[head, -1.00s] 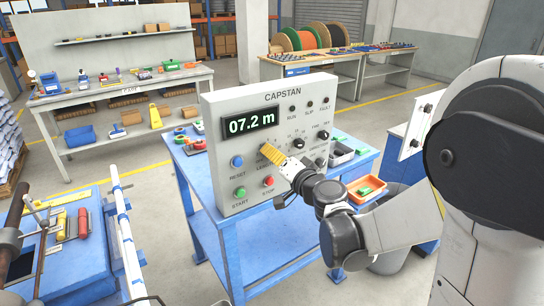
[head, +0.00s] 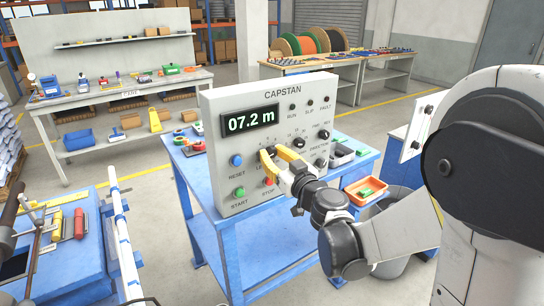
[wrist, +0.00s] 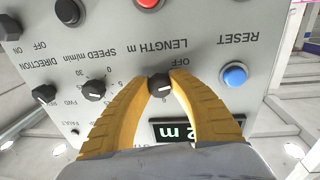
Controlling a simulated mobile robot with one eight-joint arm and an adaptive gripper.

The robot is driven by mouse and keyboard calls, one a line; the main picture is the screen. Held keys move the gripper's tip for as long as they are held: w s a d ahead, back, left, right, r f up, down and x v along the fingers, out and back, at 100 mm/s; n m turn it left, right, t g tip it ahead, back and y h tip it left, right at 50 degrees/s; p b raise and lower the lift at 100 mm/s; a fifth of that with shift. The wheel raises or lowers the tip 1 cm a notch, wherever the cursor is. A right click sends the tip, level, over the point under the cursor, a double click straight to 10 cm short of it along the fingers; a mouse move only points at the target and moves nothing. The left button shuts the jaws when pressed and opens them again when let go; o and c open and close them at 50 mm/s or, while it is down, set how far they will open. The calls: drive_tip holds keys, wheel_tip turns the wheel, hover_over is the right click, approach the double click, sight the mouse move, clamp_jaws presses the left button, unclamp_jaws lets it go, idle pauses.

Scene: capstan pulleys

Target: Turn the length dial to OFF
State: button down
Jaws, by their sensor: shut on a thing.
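The length dial (wrist: 159,82) is a small dark knob with a pale pointer mark, on the grey capstan panel (head: 215,110). In the wrist view the panel is upside down, with LENGTH m and OFF lettered near the dial. My gripper (wrist: 160,80) has two curved yellow fingers, one on each side of the dial, shut on it. In the head view my gripper (head: 268,153) reaches the panel from the right and hides most of the dial. The exact pointer setting is hard to read. The display (head: 250,121) reads 07.2 m.
The panel stands on a blue table (head: 240,232).

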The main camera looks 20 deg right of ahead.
drive_tip(key=n+b, duration=0.1)
drive_tip(key=n, duration=0.5)
drive_tip(key=shift+n+y, duration=0.3)
drive_tip(key=shift+y, duration=0.1)
idle(0.3)
drive_tip(key=c, duration=1.1)
unclamp_jaws()
drive_tip(key=shift+w+d, duration=0.1)
drive_tip(key=shift+c, duration=0.2)
drive_tip(key=v, duration=1.2)
drive_tip(key=shift+f, duration=0.25)
